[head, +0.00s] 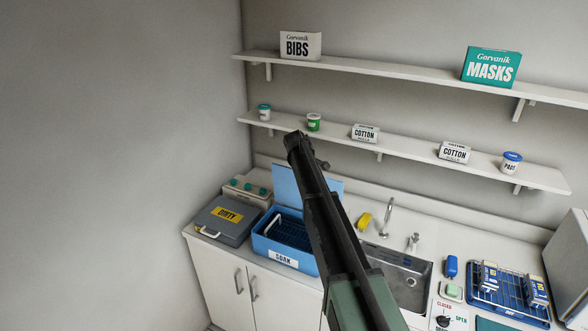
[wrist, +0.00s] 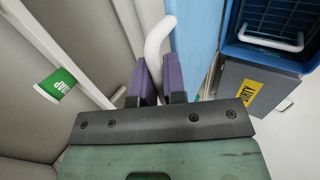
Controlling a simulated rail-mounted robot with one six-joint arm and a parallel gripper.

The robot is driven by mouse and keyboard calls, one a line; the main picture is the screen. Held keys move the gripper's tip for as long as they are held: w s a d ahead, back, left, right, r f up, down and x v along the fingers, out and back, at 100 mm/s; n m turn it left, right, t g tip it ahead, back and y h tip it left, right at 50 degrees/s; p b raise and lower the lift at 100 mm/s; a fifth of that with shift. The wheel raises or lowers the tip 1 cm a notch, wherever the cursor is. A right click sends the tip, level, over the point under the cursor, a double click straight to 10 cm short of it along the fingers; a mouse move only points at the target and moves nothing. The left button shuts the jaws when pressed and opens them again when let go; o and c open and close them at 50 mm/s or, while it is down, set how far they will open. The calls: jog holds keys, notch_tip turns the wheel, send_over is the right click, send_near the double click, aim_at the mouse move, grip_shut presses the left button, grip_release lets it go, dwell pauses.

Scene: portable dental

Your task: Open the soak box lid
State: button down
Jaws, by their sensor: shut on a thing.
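The blue soak box (head: 283,257) stands on the counter with its front label readable and a dark rack inside. Its light blue lid (head: 287,185) stands raised at the back edge, partly hidden by my arm. In the wrist view my gripper (wrist: 157,64) is shut on the white lid handle (wrist: 158,38), with one purple finger on each side of it. The lid (wrist: 194,45) shows beside the handle, and the open box with its rack (wrist: 285,22) is at the upper right. My fingers cannot be made out in the head view.
A grey DIRTY box (head: 226,216) stands left of the soak box. A sink (head: 400,275) with a tap (head: 387,215) and a yellow object (head: 364,221) are to the right. A shelf with small tubs (head: 313,122) and cotton boxes (head: 365,133) runs above the counter.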

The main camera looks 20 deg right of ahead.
jog(key=shift+w+d, duration=0.25)
jog(key=shift+w, duration=0.1)
jog(key=c, duration=1.2)
grip_release()
jog(key=shift+s, duration=0.1)
jog(key=shift+r, duration=0.1)
